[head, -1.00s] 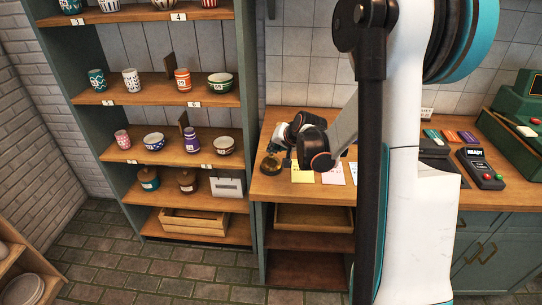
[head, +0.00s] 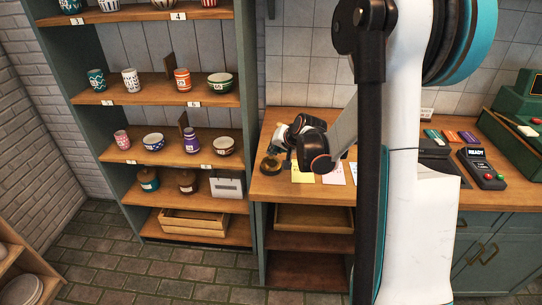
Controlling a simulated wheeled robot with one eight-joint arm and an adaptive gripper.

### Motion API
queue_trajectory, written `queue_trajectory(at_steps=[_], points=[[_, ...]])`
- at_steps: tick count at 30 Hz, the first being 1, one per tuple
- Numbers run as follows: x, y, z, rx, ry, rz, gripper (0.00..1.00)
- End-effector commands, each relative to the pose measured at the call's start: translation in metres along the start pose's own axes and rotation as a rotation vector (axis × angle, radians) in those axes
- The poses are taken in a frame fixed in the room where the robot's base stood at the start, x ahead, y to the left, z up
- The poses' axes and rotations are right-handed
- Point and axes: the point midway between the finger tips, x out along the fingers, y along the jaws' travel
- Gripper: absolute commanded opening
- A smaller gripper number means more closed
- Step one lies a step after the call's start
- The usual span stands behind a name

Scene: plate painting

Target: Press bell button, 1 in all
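The bell (head: 269,165) is a small, round, dark brass-coloured thing near the left front of the wooden counter (head: 285,186). My gripper (head: 279,147) is low over the counter's left end, right at the bell's upper right side. Its dark fingers are small in the head view and overlap the bell's edge. I cannot tell whether they touch the bell's button. The gap between the fingers is too small to judge. My own arm hides part of the counter to the right.
Yellow and pink paper cards (head: 303,172) lie right of the gripper. A card reader (head: 481,168) showing READY and a green register (head: 522,117) stand farther right. Left of the counter is a shelf (head: 155,90) with painted cups and bowls. A wooden crate (head: 194,222) sits on its bottom board.

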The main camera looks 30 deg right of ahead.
Motion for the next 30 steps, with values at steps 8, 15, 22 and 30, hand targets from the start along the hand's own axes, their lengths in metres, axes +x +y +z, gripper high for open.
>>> queue_trajectory(at_steps=[8,15,22,30], points=[[-0.001,-0.001,0.000,0.000,-0.001,0.000,0.00],[-0.008,-0.006,-0.006,0.000,0.000,0.000,0.00],[-0.012,-0.009,-0.009,0.000,0.000,0.000,0.00],[-0.012,-0.009,-0.009,0.000,0.000,0.000,0.00]])
